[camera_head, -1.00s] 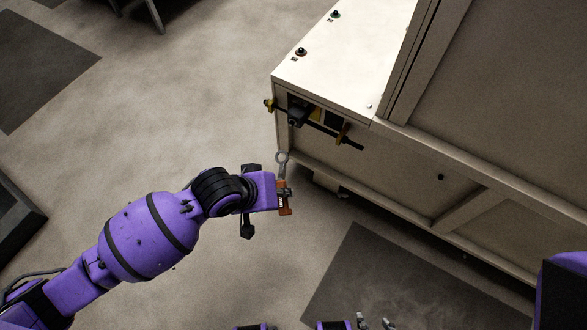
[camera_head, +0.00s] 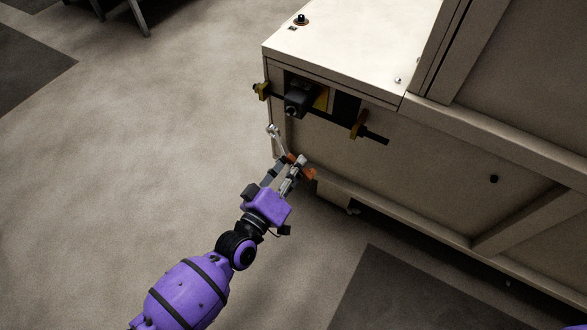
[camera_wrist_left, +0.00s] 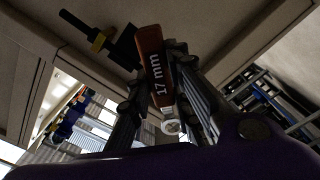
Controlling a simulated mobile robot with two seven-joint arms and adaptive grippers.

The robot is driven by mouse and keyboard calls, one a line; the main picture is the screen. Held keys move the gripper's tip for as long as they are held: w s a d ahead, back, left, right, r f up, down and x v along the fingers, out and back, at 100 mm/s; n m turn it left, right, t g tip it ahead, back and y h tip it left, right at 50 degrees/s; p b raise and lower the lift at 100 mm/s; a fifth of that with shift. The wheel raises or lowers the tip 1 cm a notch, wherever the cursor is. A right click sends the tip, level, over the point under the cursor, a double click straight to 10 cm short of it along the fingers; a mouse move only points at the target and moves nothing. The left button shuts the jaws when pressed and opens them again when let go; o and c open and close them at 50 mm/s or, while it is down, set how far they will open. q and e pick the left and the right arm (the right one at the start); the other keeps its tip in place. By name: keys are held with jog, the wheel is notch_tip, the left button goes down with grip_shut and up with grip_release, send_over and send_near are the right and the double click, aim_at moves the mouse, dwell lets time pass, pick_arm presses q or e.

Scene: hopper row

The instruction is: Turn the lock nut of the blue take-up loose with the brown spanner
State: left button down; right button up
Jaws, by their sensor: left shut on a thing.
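The brown spanner (camera_head: 309,174) has a grey ring end (camera_head: 272,130) that points up along the cabinet corner. My left gripper (camera_head: 291,170) is shut on its brown handle, which reads "17 mm" in the left wrist view (camera_wrist_left: 155,65). A take-up with a black block (camera_head: 299,98) sits on a dark rod in the cabinet side, with yellow brackets (camera_head: 360,124) along it. I see no blue on it. The ring end is below the rod's left yellow piece (camera_head: 261,91) and looks apart from it. I cannot pick out the lock nut. My right gripper is out of view.
The pale cabinet (camera_head: 350,45) fills the upper right, with a ledge and frame beams along its side. A black knob (camera_head: 301,19) stands on its top. The floor (camera_head: 130,170) left of the cabinet is open. A dark mat (camera_head: 400,295) lies in front.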

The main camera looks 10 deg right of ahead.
pick_arm(q)
jog(key=shift+r, duration=0.15)
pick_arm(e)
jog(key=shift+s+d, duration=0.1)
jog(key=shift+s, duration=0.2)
pick_arm(q)
jog(key=shift+d, duration=0.1)
jog(key=shift+w+d, duration=0.15)
jog(key=w+a+f+m+b, duration=0.2)
jog(key=w+a+m, duration=0.4)
jog(key=w+m, duration=0.4)
jog(key=f+m, duration=0.1)
jog(key=m, duration=0.3)
jog(key=shift+a+m, duration=0.25)
jog(key=shift+m, duration=0.15)
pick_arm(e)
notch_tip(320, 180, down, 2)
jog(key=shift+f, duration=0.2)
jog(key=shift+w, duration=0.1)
pick_arm(q)
jog(key=shift+f, duration=0.1)
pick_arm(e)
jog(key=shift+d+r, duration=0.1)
